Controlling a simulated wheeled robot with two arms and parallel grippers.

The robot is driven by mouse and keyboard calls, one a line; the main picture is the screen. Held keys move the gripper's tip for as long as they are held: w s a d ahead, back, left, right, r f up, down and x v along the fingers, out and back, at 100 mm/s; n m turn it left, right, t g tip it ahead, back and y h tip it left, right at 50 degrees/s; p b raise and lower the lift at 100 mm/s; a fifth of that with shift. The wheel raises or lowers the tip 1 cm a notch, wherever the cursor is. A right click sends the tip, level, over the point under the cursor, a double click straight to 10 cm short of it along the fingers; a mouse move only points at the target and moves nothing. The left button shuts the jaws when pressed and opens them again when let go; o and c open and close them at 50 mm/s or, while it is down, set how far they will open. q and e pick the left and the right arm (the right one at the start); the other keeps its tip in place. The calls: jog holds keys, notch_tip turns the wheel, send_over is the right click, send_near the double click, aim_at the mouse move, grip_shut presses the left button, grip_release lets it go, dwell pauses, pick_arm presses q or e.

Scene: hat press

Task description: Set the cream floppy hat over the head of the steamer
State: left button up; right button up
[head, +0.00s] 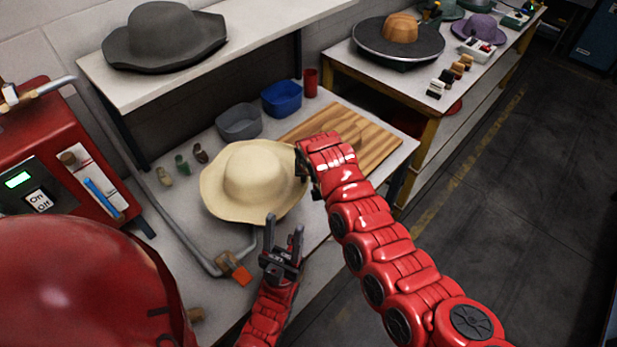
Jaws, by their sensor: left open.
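The cream floppy hat (250,180) is crown up above the grey-white table, its wide brim spread and wavy. A grey pipe (185,240) from the red steamer (62,150) at the left bends and runs up under the hat's near brim. The steamer's head is not visible; the hat covers where the pipe ends, so I cannot tell how the hat rests on it. My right gripper (303,172) is at the hat's right brim, its fingers mostly hidden by its wrist. My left gripper (283,232) is open and empty, just below the hat's near brim, fingers pointing up.
A wooden board (372,150), a grey bin (239,122), a blue bin (282,98) and a red cup (311,83) stand behind. Small bottles (182,164) stand left of the hat. A dark grey hat (163,36) is on the shelf above. Open floor (490,220) lies right.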

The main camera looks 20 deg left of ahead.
jog(key=shift+o, duration=1.4)
jog(key=shift+r, duration=0.1)
jog(key=shift+s+r+b, duration=0.2)
jog(key=shift+r+b, duration=0.1)
jog(key=shift+r, duration=0.35)
jog(key=b+v, duration=0.3)
jog(key=v, duration=1.3)
jog(key=shift+d, duration=0.2)
jog(key=shift+s+f, duration=0.1)
